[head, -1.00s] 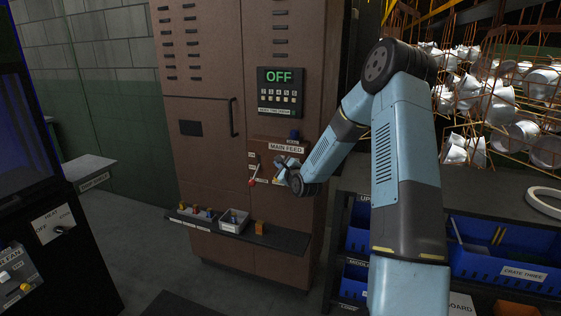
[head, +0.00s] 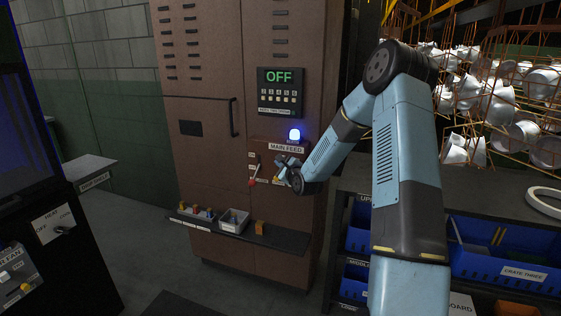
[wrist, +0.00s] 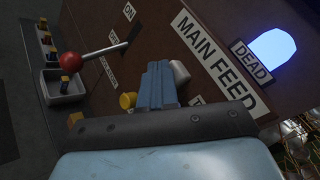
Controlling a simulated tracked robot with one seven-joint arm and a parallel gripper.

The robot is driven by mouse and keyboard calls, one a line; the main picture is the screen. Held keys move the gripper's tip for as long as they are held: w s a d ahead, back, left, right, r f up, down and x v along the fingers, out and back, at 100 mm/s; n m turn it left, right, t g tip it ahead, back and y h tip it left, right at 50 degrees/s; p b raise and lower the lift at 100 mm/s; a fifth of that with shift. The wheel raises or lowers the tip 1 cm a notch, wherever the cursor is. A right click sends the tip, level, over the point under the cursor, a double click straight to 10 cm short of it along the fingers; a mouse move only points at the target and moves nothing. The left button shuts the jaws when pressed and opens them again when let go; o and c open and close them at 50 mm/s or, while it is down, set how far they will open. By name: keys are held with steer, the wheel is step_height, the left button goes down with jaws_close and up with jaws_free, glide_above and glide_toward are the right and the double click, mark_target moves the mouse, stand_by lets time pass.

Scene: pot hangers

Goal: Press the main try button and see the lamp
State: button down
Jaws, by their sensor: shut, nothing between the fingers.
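The main feed panel (head: 268,160) is on the brown cabinet, under a display reading OFF. A lamp (head: 295,135) above the MAIN FEED label glows blue-white. In the wrist view the lit lamp (wrist: 272,50) has a DEAD label beside it. My gripper (head: 281,163) is shut and empty at the panel, just below the MAIN FEED label. In the wrist view its fingers (wrist: 158,82) reach to the panel beside a yellow knob (wrist: 128,100) and a pale cylindrical part (wrist: 180,72). The try button cannot be made out for certain; contact with it is hidden by the fingers.
A red-knobbed lever (head: 252,182) is left of my gripper. A shelf (head: 270,238) below holds a grey tray (head: 234,220) and small coloured pieces. Blue crates (head: 500,262) and racks of white pots (head: 500,100) stand to the right. The floor left of the cabinet is open.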

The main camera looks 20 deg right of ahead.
steer(key=shift+s+a, duration=0.55)
steer(key=shift+s, duration=0.2)
steer(key=s+a, duration=0.3)
steer(key=s, duration=0.2)
steer(key=shift+a, duration=0.25)
stand_by(0.3)
stand_by(0.5)
